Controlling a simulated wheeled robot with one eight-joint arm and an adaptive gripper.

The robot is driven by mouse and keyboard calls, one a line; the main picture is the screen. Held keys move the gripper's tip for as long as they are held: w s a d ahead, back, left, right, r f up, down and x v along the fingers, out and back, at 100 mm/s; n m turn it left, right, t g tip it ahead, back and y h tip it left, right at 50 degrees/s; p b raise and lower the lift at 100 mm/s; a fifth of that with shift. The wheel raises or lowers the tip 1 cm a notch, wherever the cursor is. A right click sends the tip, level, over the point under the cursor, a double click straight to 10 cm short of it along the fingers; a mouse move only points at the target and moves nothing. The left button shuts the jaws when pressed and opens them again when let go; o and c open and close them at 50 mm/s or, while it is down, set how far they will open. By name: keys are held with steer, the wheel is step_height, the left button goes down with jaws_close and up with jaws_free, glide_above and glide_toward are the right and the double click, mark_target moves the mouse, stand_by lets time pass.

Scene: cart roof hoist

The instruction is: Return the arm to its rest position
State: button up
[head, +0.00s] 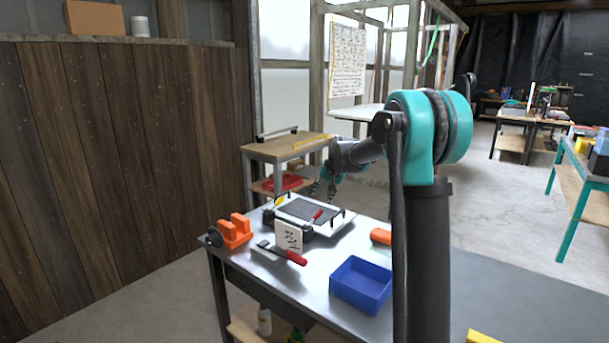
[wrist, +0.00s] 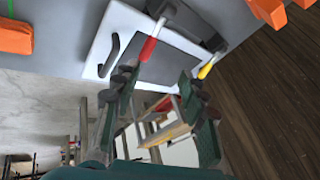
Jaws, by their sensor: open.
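My arm rises at the right of the head view and reaches left over the far edge of the metal workbench (head: 340,243). My gripper (head: 322,190) is above and behind a white tray-like cart piece with a dark panel (head: 306,210) on the bench. In the wrist view my gripper (wrist: 162,125) is open, its two green-grey fingers apart with nothing between them. The dark panel on the white base (wrist: 172,62) lies beyond the fingertips, with a red-handled clamp (wrist: 150,47) and a yellow-handled clamp (wrist: 207,69) on it.
An orange vise (head: 234,231), a white card (head: 288,237), a red-handled tool (head: 289,256) and a blue bin (head: 361,284) are on the bench. A wooden cart (head: 289,147) stands behind it. A plank wall (head: 120,140) is at left. Open floor lies behind my arm.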

steer(key=s+d+f+n+h, duration=0.1)
steer(key=s+d+f, duration=0.25)
steer(key=s, duration=0.75)
steer(key=s+d+f+n+t+h, duration=0.15)
steer(key=s+d, duration=0.35)
steer(key=s, duration=0.6)
steer(key=s+d+f+n, duration=0.1)
steer(key=s+d+f, duration=0.3)
steer(key=s, duration=0.7)
steer(key=s+f+g, duration=0.1)
steer(key=s+f, duration=0.1)
steer(key=s, duration=0.2)
steer(key=s+f+g, duration=0.1)
steer(key=s+f, duration=0.1)
steer(key=s, duration=0.2)
steer(key=s+f+g, duration=0.1)
steer(key=s+f, duration=0.2)
steer(key=s, duration=0.2)
steer(key=shift+h, duration=0.25)
